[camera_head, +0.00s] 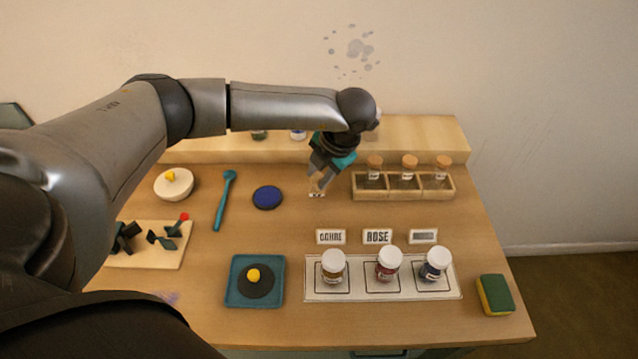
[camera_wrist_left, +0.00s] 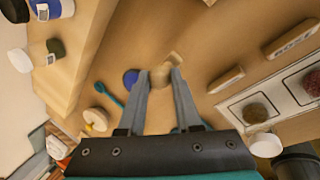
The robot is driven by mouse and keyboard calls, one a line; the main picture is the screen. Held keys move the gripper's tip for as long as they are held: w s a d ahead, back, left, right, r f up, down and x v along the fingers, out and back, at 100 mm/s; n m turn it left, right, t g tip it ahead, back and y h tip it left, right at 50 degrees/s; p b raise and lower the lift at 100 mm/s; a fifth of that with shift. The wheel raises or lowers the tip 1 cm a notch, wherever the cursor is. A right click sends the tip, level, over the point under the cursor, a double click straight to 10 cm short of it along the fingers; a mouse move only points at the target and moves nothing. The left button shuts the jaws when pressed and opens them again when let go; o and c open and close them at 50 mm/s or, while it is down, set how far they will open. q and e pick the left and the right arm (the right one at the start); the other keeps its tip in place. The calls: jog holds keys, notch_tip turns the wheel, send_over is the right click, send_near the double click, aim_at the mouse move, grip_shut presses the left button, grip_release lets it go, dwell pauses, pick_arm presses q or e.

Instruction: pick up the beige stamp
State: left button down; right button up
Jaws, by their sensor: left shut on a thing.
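My left gripper (camera_head: 318,181) reaches down over the back middle of the table, right of the blue disc. In the left wrist view its two fingers (camera_wrist_left: 160,78) are shut on the beige stamp (camera_wrist_left: 161,73), a small pale piece between the fingertips. In the head view only a little of the stamp (camera_head: 317,193) shows below the fingers. Its colour blends with the wood, and I cannot tell whether it touches the table. My right gripper is not in view.
A wooden rack (camera_head: 402,188) with corked vials stands right of the gripper. The blue disc (camera_head: 267,197) and teal spoon (camera_head: 224,200) lie left. Label blocks (camera_head: 377,237) and a white tray (camera_head: 450,288) with jars are in front. A raised shelf (camera_head: 430,135) runs behind.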

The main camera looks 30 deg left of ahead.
aim_at(319, 177)
pick_arm(q)
notch_tip(319, 177, up, 16)
dwell(0.3)
